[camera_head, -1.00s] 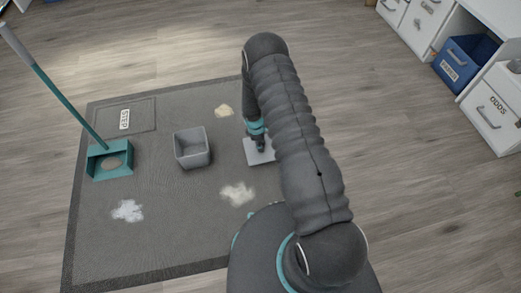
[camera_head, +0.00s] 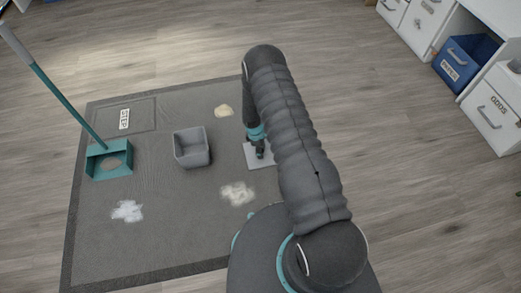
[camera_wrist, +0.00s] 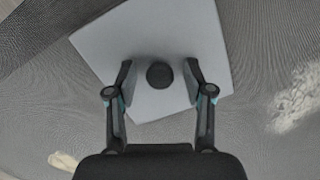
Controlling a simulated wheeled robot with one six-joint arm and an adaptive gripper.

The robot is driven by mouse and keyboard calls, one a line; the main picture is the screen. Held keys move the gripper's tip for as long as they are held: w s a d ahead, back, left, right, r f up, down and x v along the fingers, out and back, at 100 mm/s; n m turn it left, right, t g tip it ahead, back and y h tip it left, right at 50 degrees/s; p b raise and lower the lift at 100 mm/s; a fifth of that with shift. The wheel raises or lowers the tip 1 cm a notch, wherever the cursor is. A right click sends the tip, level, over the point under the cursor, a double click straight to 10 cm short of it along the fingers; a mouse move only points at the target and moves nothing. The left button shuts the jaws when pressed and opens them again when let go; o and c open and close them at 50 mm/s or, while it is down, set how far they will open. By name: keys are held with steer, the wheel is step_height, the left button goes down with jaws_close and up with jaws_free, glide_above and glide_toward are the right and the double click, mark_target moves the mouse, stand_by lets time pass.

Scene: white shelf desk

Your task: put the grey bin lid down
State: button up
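The grey bin lid (camera_head: 267,161) is a pale grey square plate at the right side of the dark mat, partly hidden by my arm. It looks flat on the mat. In the wrist view the lid (camera_wrist: 155,30) has a round dark knob (camera_wrist: 160,75) in its middle. My gripper (camera_wrist: 160,68) is open, with one finger on each side of the knob and a gap to it on both sides. It also shows over the lid in the head view (camera_head: 259,151). The grey bin (camera_head: 192,158) stands open on the mat, left of the lid.
A teal dustpan (camera_head: 108,174) with a long handle stands at the mat's left. White (camera_head: 127,211) and cream (camera_head: 237,193) spills lie on the mat (camera_head: 150,245), with a tan one (camera_head: 223,111) behind. A white shelf desk with a blue box (camera_head: 463,60) is far right.

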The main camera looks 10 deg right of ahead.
step_height(320, 180, up, 31)
steer(key=w+m+t+p, duration=0.1)
steer(key=m, duration=0.2)
steer(key=s+r+m+t, duration=0.1)
steer(key=s+r+m, duration=0.15)
steer(key=r, duration=0.55)
steer(key=s+r+m+t, duration=0.1)
steer(key=s+r, duration=0.3)
steer(key=r, duration=0.5)
steer(key=s+r+m+t, duration=0.1)
steer(key=s+r+m, duration=0.1)
steer(key=s+r, duration=0.3)
steer(key=s+r+m+t+y, duration=0.1)
steer(key=s+r, duration=0.3)
steer(key=s, duration=0.7)
steer(key=s+r+m+t, duration=0.1)
steer(key=s+r+m, duration=0.3)
steer(key=s, duration=0.5)
steer(key=shift+r+y, duration=0.3)
steer(key=shift+r, duration=0.55)
